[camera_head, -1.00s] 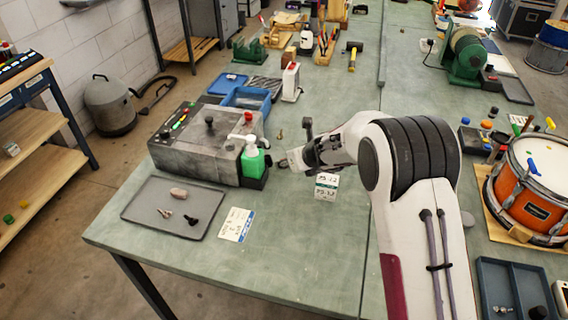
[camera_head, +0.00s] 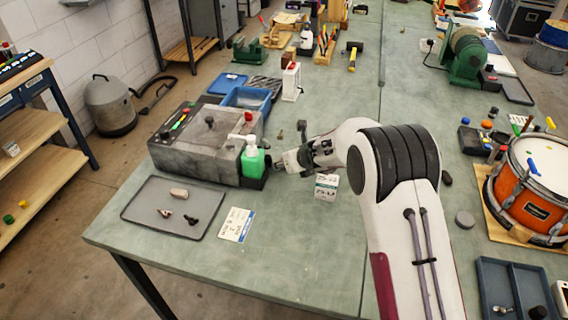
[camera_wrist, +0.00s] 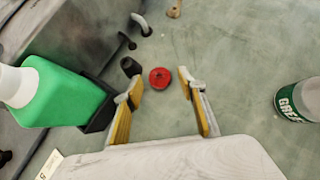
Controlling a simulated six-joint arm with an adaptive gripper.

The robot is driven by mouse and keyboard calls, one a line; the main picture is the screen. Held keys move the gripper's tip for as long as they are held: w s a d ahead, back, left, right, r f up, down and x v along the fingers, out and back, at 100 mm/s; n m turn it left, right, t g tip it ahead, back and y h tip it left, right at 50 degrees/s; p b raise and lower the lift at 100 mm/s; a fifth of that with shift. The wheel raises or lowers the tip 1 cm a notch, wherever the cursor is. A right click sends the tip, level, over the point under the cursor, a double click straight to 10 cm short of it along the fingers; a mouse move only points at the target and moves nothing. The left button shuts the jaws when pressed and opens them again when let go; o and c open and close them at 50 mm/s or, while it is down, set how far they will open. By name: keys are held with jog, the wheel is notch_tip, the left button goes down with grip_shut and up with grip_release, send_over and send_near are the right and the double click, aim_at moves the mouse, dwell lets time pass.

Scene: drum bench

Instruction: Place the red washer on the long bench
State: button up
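A small round red washer (camera_wrist: 159,77) lies on the greenish long bench (camera_wrist: 230,60). In the wrist view it shows between and a little beyond the fingertips of my gripper (camera_wrist: 161,84). The fingers are open, with nothing held between them. In the head view my gripper (camera_head: 277,167) is low over the bench (camera_head: 290,240), just right of the green bottle (camera_head: 253,162). I cannot make out the washer in the head view.
The green bottle (camera_wrist: 55,95) and its black holder (camera_wrist: 100,108) stand close to the left finger. A small black cylinder (camera_wrist: 130,66) is left of the washer. A green-labelled can (camera_wrist: 300,100) stands right. A grey tray (camera_head: 145,208) lies at front left.

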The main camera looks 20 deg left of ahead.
jog(key=c, duration=0.5)
jog(key=shift+c, duration=0.2)
jog(key=shift+r, duration=0.2)
notch_tip(320, 180, up, 10)
jog(key=shift+f, duration=0.25)
dwell(0.6)
dwell(0.7)
